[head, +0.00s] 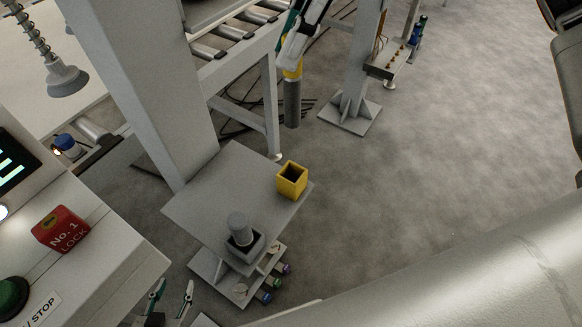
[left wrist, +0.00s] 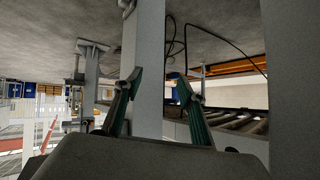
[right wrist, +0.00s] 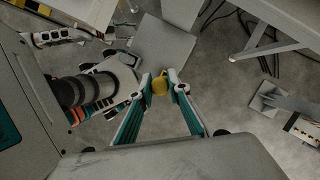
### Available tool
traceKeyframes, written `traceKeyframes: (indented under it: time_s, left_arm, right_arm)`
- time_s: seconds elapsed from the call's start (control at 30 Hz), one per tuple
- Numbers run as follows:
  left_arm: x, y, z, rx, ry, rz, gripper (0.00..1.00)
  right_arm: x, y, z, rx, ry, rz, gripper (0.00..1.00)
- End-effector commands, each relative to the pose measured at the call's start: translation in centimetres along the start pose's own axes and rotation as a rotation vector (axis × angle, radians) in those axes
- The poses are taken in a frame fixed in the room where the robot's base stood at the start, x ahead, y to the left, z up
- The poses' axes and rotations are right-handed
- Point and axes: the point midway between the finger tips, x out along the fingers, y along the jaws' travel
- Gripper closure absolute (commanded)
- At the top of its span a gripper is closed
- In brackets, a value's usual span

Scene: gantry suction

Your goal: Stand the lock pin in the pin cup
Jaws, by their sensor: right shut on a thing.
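The lock pin (head: 292,100), a grey cylinder with a yellow top, hangs upright from my right gripper (head: 293,62). That gripper is shut on its yellow top (right wrist: 160,86), which shows between the fingertips in the right wrist view. The pin cup (head: 292,181), a yellow square open-topped box, stands on a small grey table in the head view. It looks empty, though its inside is dark. The pin appears above and beyond the cup in the picture, apart from it. My left gripper (head: 172,292) is open and empty at the lower left, its fingertips apart in the left wrist view (left wrist: 155,78).
The grey table (head: 190,205) also bears a dark grey block with a grey cylinder (head: 239,228) in it. A thick post (head: 145,80) rises beside it. A console with a red lock box (head: 62,230) is at left. A suction cup (head: 68,80) hangs upper left. Floor to the right is clear.

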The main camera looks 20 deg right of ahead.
Motion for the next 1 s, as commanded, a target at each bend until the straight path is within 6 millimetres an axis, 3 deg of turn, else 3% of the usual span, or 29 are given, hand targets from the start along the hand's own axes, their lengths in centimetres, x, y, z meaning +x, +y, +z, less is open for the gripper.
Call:
traceKeyframes:
  time_s: [0.5,1.0]
  left_arm:
    - [0.5,-0.1,2.0,0.015,-0.024,-0.006,0.60]
    - [0.7,-0.1,2.2,0.019,-0.023,-0.007,0.60]
  right_arm:
    - [11.3,0.0,-4.8,0.003,0.002,0.007,1.00]
    - [15.9,0.1,-6.7,0.002,0.001,0.006,1.00]
